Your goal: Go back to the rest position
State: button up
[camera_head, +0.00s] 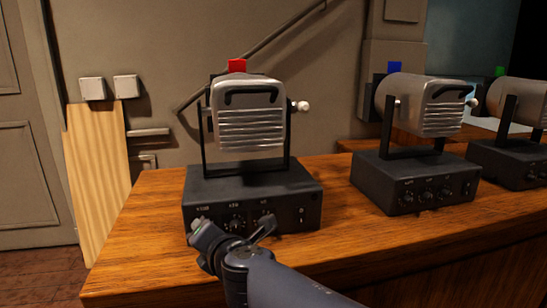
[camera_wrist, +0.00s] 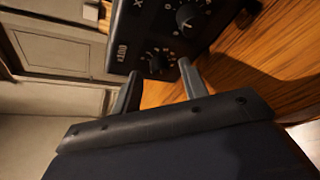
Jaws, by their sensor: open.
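My gripper (camera_head: 236,230) is in front of the left black control box (camera_head: 253,184) in the head view, at the desk's front edge. In the wrist view my gripper (camera_wrist: 160,73) has its two fingers apart with nothing between them. The same box (camera_wrist: 165,25) is just beyond the fingertips, with its dark knobs (camera_wrist: 160,62) facing me. Whether a fingertip touches the box I cannot tell.
The wooden desk (camera_head: 135,245) runs to the right. A wooden panel (camera_head: 97,180) leans at the left wall.

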jog(key=shift+w+a+r+p, duration=0.2)
jog(key=shift+w+p, duration=0.05)
jog(key=shift+p, duration=0.5)
jog(key=shift+s+r+n+p, duration=0.1)
jog(key=shift+n+p, duration=0.3)
jog(key=n+h+p, duration=0.1)
jog(key=n+p, duration=0.1)
jog(key=p, duration=0.2)
jog(key=n+h+p, duration=0.1)
jog(key=h+p, duration=0.1)
jog(key=p, duration=0.3)
jog(key=shift+a+n, duration=0.2)
jog(key=shift+n, duration=0.2)
jog(key=n+h+p, duration=0.1)
jog(key=p, duration=0.3)
jog(key=n+t+h+p, duration=0.1)
jog(key=n+p, duration=0.1)
jog(key=p, duration=0.2)
jog(key=shift+s+a+n+h, duration=0.1)
jog(key=shift+a+n+h, duration=0.2)
jog(key=shift+h, duration=0.1)
jog(key=v, duration=0.7)
jog(key=shift+s+p, duration=0.4)
jog(key=shift+p, duration=0.05)
jog(key=shift+d, duration=0.15)
